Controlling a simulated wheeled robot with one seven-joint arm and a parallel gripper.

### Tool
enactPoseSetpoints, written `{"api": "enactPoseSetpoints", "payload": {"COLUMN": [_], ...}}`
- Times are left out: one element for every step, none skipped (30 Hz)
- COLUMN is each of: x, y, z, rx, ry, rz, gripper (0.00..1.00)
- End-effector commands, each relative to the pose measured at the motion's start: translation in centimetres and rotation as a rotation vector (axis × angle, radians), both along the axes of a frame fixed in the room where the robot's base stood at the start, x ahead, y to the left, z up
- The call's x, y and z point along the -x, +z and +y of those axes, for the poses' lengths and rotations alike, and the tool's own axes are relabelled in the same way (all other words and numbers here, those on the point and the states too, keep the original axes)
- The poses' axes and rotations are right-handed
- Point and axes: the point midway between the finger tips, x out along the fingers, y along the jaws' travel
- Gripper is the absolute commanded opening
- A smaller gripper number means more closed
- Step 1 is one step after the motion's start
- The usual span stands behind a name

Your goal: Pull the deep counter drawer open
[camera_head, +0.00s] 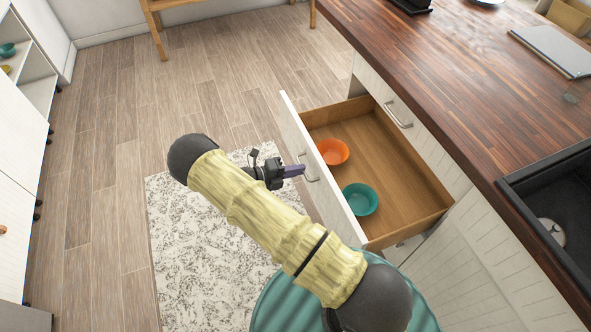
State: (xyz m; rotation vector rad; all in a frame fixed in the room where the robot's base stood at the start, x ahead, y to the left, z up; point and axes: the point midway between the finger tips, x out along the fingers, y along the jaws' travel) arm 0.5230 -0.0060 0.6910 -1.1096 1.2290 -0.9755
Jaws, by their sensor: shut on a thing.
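The deep counter drawer (415,208) stands well out from the counter, showing its wooden inside. Its white front panel (296,130) faces left, towards my arm. A metal bar handle (311,168) is on the front panel. My gripper (301,170) is at this handle, with its fingers shut on it. An orange bowl (332,152) and a teal bowl (360,199) sit upright inside the drawer, apart from each other.
Another drawer with a handle (398,115) is shut farther along the counter. The dark wood countertop (440,60) holds a laptop (556,48) and a black sink (550,200). A patterned rug (190,240) lies left of the drawer. The wood floor (110,140) is clear.

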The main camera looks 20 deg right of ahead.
Motion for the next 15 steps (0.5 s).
{"api": "enactPoseSetpoints", "payload": {"x": [0.18, 0.18, 0.18, 0.18, 0.18, 0.17, 0.17, 0.17, 0.15, 0.14, 0.12, 0.10, 0.09, 0.08, 0.07], "y": [-0.18, -0.18, -0.19, -0.19, -0.19, -0.19, -0.19, -0.19, -0.17, -0.16, -0.14, -0.13, -0.11, -0.10, -0.09], "z": [-0.01, 0.00, 0.01, 0.01, 0.01, 0.02, 0.03, 0.07, 0.09, 0.10, 0.10, 0.11, 0.11, 0.10, 0.10], "rx": [-0.003, -0.003, -0.003, -0.003, -0.003, -0.003, -0.003, -0.003, -0.002, -0.002, -0.002, -0.002, -0.002, -0.002, -0.001], "ry": [-0.003, -0.003, -0.003, -0.003, -0.003, -0.003, -0.003, -0.002, -0.001, 0.000, 0.000, 0.000, 0.001, 0.001, 0.001], "rz": [0.003, 0.003, 0.003, 0.003, 0.003, 0.003, 0.003, 0.003, 0.002, 0.002, 0.002, 0.002, 0.002, 0.001, 0.001], "gripper": [0.00, 0.00, 0.00, 0.00, 0.00, 0.00, 0.14, 0.20, 0.27, 0.32, 0.32, 0.32, 0.32, 0.32, 0.32]}}
